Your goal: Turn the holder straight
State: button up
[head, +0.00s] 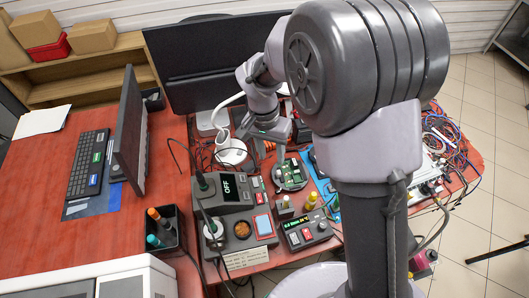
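A green circuit board (291,172) sits in what looks like a small grey holder (293,186), just right of the soldering station on the red table. It appears turned at an angle to the station's edges. My gripper (280,139) is behind and above the board, at the end of my arm that reaches over the table. The gripper looks apart from the board. Its fingertips are small and partly hidden against the clutter, so its opening is not clear.
A soldering station (233,190) stands left of the board, with a smaller red-buttoned unit (305,231) in front. A white mug-like item (231,150) and loose cables lie near my gripper. Monitors (205,60) stand behind. Tangled wires (445,140) lie at right. The table's left part is clearer.

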jog(key=b, duration=0.2)
send_over(278, 187)
jog(key=s+a, duration=0.1)
jog(key=s, duration=0.1)
notch_tip(278, 187, down, 4)
jog(key=f+b, duration=0.1)
jog(key=f, duration=0.3)
jog(key=f+b, duration=0.2)
jog(key=f, duration=0.2)
jog(key=d+f+b, duration=0.1)
jog(key=f, duration=0.3)
jog(key=shift+w+f, duration=0.1)
jog(key=shift+f, duration=0.25)
grip_shut()
